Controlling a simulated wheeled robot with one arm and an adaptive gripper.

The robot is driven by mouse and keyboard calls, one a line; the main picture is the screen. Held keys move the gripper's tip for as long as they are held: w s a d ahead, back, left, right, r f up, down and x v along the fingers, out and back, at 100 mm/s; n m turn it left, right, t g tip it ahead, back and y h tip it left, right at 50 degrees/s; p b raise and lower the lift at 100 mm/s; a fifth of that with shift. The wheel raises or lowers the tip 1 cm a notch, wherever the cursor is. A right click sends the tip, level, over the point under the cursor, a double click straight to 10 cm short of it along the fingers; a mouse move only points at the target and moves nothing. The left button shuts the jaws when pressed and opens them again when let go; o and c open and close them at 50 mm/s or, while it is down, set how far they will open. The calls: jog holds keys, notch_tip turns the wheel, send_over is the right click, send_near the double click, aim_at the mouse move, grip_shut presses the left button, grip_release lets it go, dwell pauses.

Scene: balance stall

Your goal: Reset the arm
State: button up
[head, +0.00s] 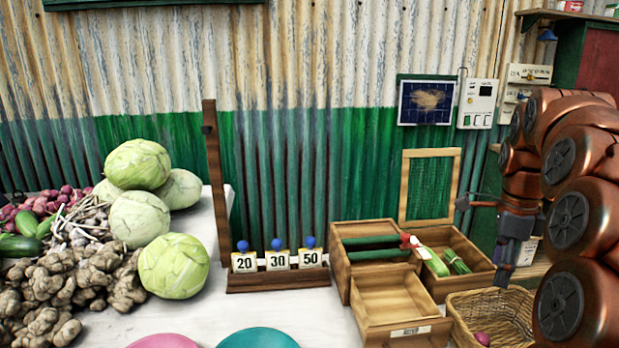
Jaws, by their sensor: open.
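My arm (570,215), with copper-coloured links and dark round joint caps, is folded up at the right edge of the head view. My gripper (503,272) hangs from it, pointing down, small and partly against a dark background. It is open, and I see nothing held in it. It is just right of the wooden crate (480,283) and above the wicker basket (457,302). The far side of the arm is cut off by the picture edge.
A white table (215,310) carries cabbages (173,265), ginger (75,285) and number blocks (278,260) on a wooden stand. A small wooden box (388,298) stands in front of the crates. A pink bowl (163,341) and teal bowl (258,338) show at the bottom edge.

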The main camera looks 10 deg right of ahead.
jog(key=s+a+f+n+g, duration=0.1)
jog(key=s+a+f+n, duration=0.25)
jog(key=a+n, duration=0.45)
jog(key=s+a+f+n, duration=0.3)
jog(key=s+a+n, duration=0.25)
jog(key=a, duration=0.45)
jog(key=s+a+f+n+g, duration=0.1)
jog(key=s+a+f+n, duration=0.4)
jog(key=s, duration=0.3)
jog(key=s+a+f+n, duration=0.3)
jog(key=s+f+n, duration=0.1)
jog(key=s+n, duration=0.3)
jog(key=s+p+v, duration=0.2)
jog(key=p+v, duration=0.7)
jog(key=s+p+v, duration=0.2)
jog(key=p+v, duration=0.7)
jog(key=v, duration=0.1)
jog(key=shift+r+t, duration=0.3)
jog(key=shift+r, duration=0.15)
jog(key=shift+s, duration=0.15)
